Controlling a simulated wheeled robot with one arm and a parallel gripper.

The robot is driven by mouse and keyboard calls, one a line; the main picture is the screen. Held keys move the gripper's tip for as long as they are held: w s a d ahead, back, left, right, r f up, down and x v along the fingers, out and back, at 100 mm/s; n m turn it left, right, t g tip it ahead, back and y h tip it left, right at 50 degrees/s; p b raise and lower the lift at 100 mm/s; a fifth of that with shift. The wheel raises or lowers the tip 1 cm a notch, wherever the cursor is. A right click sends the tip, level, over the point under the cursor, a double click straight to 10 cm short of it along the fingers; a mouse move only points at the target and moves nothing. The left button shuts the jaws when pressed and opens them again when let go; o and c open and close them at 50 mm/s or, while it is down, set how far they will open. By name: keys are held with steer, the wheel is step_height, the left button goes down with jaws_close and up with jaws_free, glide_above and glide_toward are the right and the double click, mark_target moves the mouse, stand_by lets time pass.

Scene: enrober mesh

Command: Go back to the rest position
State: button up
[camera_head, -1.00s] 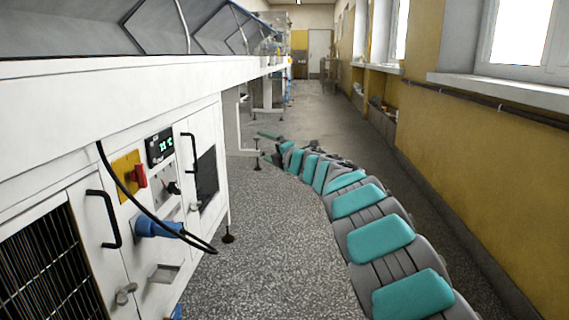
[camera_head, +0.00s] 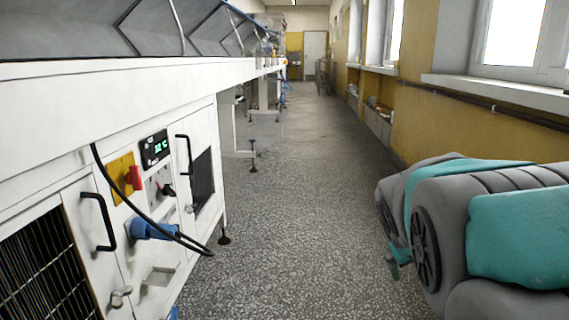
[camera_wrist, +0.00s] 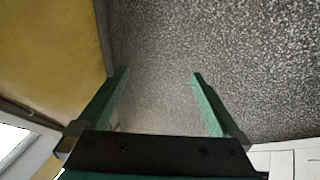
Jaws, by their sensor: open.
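My gripper (camera_wrist: 158,75) shows in the wrist view with its two green fingers spread apart. Nothing is between them; speckled floor lies beyond. In the head view my grey and teal arm is folded at the lower right, and the gripper itself cannot be made out there.
A white machine (camera_head: 80,130) with a control panel (camera_head: 155,149), black handles and a blue plug (camera_head: 152,229) with a hanging cable fills the left. A yellow wall (camera_head: 470,128) with windows and a pipe runs along the right. The speckled floor (camera_head: 300,190) between them is clear.

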steer(key=s+a+f+m+g+y, duration=0.1)
steer(key=s+a+f+g, duration=0.1)
steer(key=s, duration=0.8)
steer(key=s+a+f+g+y, duration=0.2)
steer(key=s+a+f, duration=0.3)
steer(key=s, duration=0.4)
steer(key=s+a+f+m+g+y, duration=0.1)
steer(key=s+a+f+g, duration=0.2)
steer(key=s, duration=0.7)
steer(key=shift+s+a+f+m+y, duration=0.2)
steer(key=shift+s+a+m+y, duration=0.1)
steer(key=shift+a, duration=0.65)
step_height(320, 180, up, 15)
steer(key=p, duration=1.4)
steer(key=shift+s+f+p, duration=0.1)
steer(key=shift+f+p, duration=0.05)
steer(key=shift+p, duration=0.25)
